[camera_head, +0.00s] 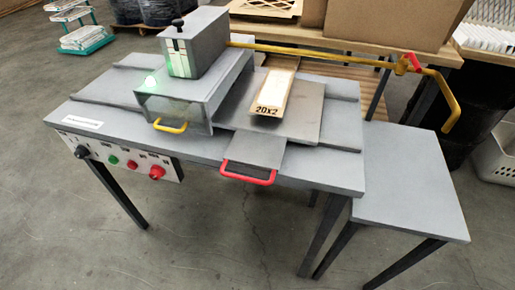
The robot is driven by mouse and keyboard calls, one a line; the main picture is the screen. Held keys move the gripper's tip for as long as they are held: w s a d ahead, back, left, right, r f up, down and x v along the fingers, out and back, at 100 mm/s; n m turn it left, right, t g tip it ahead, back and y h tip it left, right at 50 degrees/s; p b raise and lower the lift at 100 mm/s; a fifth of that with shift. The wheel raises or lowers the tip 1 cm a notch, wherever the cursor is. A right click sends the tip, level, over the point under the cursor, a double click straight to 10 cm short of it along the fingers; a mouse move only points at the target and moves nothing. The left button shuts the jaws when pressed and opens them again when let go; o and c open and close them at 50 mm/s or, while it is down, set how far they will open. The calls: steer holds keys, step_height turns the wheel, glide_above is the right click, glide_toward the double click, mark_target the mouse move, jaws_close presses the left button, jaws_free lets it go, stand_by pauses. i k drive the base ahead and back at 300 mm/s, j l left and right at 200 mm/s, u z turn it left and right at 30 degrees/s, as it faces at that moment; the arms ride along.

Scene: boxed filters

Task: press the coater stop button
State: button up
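The coater (190,85) is a grey table-top machine with a box on top and a clear-fronted housing. Its control panel (171,160) is on the table's front edge at the left. From left to right it carries a black knob (82,152), a green button (113,160), a smaller red button (132,164) and a larger protruding red button (156,172). The labels are too small to read, so I cannot tell which red one is the stop button. A green lamp (150,81) glows on the housing. My gripper is not in view.
A red-handled plate (248,174) sticks out over the front edge. A yellow bar (330,59) reaches right and bends down over a lower side table (408,185). A strip marked 20x2 (272,92) lies on the machine. The floor in front (220,250) is clear.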

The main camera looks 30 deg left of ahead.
mark_target(132, 165)
steer(key=u, duration=1.75)
